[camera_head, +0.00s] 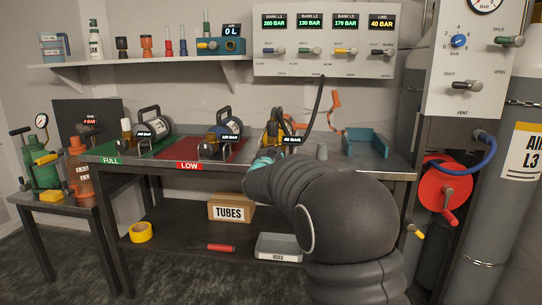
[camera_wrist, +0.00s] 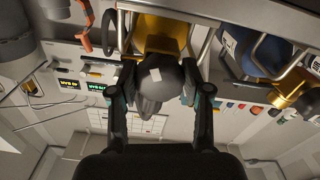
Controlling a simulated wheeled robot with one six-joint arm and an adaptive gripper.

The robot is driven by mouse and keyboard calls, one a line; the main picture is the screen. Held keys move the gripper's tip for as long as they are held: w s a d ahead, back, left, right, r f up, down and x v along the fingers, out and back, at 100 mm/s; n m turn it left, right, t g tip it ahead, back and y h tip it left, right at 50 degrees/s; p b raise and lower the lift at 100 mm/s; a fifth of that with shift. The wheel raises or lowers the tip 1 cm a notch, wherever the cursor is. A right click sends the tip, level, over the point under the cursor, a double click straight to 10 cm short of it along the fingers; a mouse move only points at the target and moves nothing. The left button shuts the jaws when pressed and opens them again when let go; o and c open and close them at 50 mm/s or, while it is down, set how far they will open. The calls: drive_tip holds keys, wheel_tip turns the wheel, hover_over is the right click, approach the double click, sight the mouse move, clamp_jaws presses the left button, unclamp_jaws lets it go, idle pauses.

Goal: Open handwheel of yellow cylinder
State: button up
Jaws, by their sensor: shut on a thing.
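The yellow cylinder (camera_head: 275,127) lies in a frame on the bench, beside a small readout that seems to say 40 BAR. Its yellow body (camera_wrist: 162,36) also shows at the top of the wrist view. The dark handwheel (camera_wrist: 160,78), with a small pale mark, sits at the cylinder's near end. My gripper (camera_wrist: 161,92) has a finger on each side of the handwheel and is shut on it. In the head view my arm and gripper (camera_head: 262,163) hide the handwheel.
A blue cylinder (camera_head: 229,127) lies left on the red LOW mat, and another cylinder (camera_head: 153,121) on the green FULL mat. A blue tray (camera_head: 366,142) stands to the right. A black hose (camera_head: 318,104) hangs behind the yellow cylinder from the gauge panel (camera_head: 325,67).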

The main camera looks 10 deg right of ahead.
drive_tip(key=n, duration=0.6)
drive_tip(key=shift+d, duration=0.1)
drive_tip(key=n, duration=0.7)
idle(0.6)
drive_tip(key=o, duration=1.2)
drive_tip(key=shift+r, duration=0.1)
drive_tip(key=shift+s, duration=0.1)
drive_tip(key=v, duration=1.2)
